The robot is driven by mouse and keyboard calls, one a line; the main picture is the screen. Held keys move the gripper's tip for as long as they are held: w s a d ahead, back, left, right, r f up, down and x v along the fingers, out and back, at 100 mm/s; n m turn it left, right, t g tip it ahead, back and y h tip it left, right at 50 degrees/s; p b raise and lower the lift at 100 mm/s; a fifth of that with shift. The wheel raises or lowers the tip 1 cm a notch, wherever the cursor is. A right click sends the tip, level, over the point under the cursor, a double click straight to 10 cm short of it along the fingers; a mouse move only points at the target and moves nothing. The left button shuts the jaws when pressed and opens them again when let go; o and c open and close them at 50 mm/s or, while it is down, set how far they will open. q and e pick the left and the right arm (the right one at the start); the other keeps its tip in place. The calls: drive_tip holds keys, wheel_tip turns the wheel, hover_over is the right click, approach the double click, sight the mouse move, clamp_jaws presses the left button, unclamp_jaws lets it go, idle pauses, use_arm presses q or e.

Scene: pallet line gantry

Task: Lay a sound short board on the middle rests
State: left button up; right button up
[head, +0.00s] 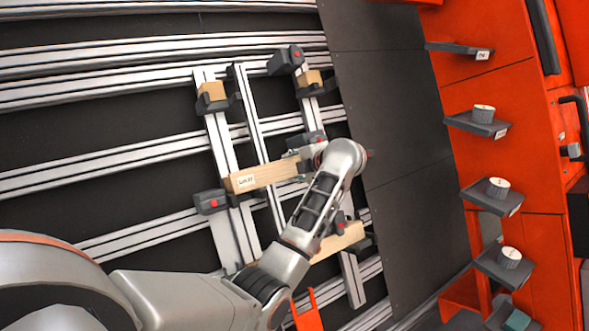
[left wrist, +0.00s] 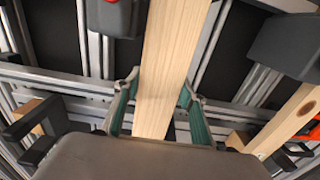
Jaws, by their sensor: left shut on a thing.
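A short light-wood board (head: 262,176) with a white label near its left end lies across the upright rails of the frame, at the middle rests. My left gripper (head: 299,165) is shut on it near its right end. In the left wrist view the board (left wrist: 178,50) runs up between the green fingers of my left gripper (left wrist: 158,108). The left middle rest (head: 209,201) is a dark block with a red button, close to the board's left end. The right middle rest (head: 304,142) is partly hidden by my arm. I cannot tell whether the board touches the rests. My right gripper is not in view.
Wooden pieces sit in the upper left (head: 211,94) and upper right (head: 309,78) holders. Another board (head: 341,238) lies lower, partly behind my arm. A board with a dark round mark (left wrist: 288,122) shows in the wrist view. Orange shelving with small discs (head: 484,113) stands right.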

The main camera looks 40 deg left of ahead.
use_arm(q)
drive_tip(key=shift+w+a, duration=0.15)
drive_tip(key=shift+a, duration=0.05)
idle(0.8)
drive_tip(key=shift+d+f+p, duration=0.1)
drive_tip(key=shift+f+p, duration=0.2)
drive_tip(key=shift+f, duration=0.05)
idle(0.6)
drive_tip(key=o, duration=1.3)
drive_tip(key=shift+o, duration=0.2)
drive_tip(key=v, duration=0.7)
drive_tip(key=shift+d, duration=0.25)
drive_tip(key=shift+r, duration=0.15)
